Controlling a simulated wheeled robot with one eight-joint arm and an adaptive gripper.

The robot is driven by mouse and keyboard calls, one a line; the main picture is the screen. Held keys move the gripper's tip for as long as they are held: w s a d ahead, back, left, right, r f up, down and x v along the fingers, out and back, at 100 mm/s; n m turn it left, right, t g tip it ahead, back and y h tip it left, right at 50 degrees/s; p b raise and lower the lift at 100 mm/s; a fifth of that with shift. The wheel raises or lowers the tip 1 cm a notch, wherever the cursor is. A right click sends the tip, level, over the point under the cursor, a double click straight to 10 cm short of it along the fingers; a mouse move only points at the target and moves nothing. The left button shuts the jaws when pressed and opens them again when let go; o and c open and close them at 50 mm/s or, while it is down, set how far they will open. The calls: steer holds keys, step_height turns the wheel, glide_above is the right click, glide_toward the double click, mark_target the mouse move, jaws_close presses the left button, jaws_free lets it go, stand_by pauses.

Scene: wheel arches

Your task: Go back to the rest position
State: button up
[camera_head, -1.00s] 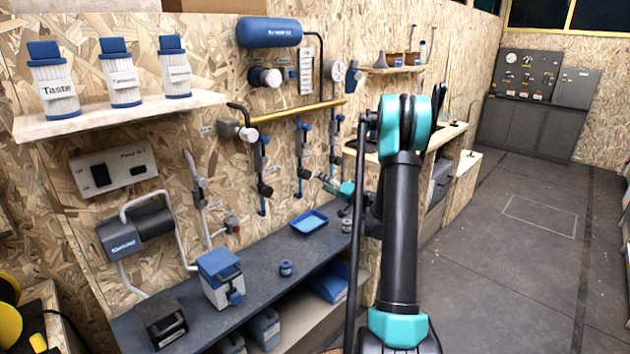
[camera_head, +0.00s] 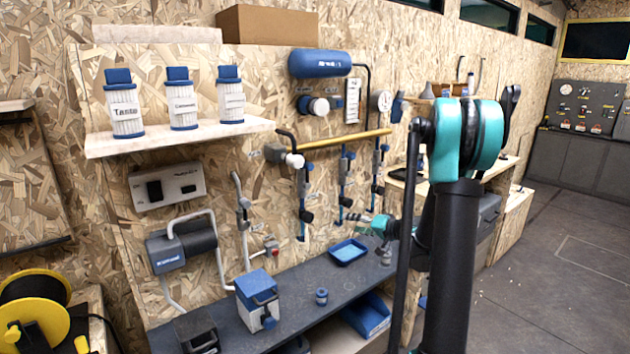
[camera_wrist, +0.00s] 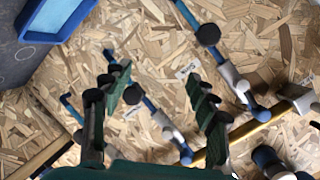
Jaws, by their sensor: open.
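My gripper (camera_wrist: 155,90) is open in the wrist view, its two dark green jaws apart with nothing between them. Beyond the jaws are the chipboard wall and the pipes. In the head view, the teal end of my gripper (camera_head: 370,226) shows small in front of the wall, just above the grey bench (camera_head: 296,300) and near the blue tray (camera_head: 348,251). My arm stands large and upright at the right of centre and hides part of the bench and the shelves behind it.
Blue valves hang below a yellow pipe (camera_head: 345,140). A blue-lidded box (camera_head: 257,295) and a small blue cup (camera_head: 321,296) stand on the bench. White canisters stand on a shelf (camera_head: 180,138). A yellow cable reel (camera_head: 35,300) is at the lower left. Clear floor (camera_head: 560,270) lies at the right.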

steer(key=s+a+f+n+g+h, duration=0.1)
steer(key=s+a+f+g+h, duration=0.1)
steer(key=s, duration=0.8)
steer(key=s+a+f+n+g+h, duration=0.1)
steer(key=s+a+f+g+h, duration=0.15)
steer(key=s, duration=0.65)
steer(key=s+d+f+g+h, duration=0.1)
steer(key=s+d+f+h, duration=0.1)
steer(key=s, duration=0.6)
steer(key=s+d+f+g+h, duration=0.1)
steer(key=s+d+f+h, duration=0.1)
steer(key=s, duration=0.7)
steer(key=d+h, duration=0.1)
steer(key=d, duration=0.1)
steer(key=shift+s+d, duration=0.25)
steer(key=shift+d, duration=0.15)
steer(key=shift+f, duration=0.1)
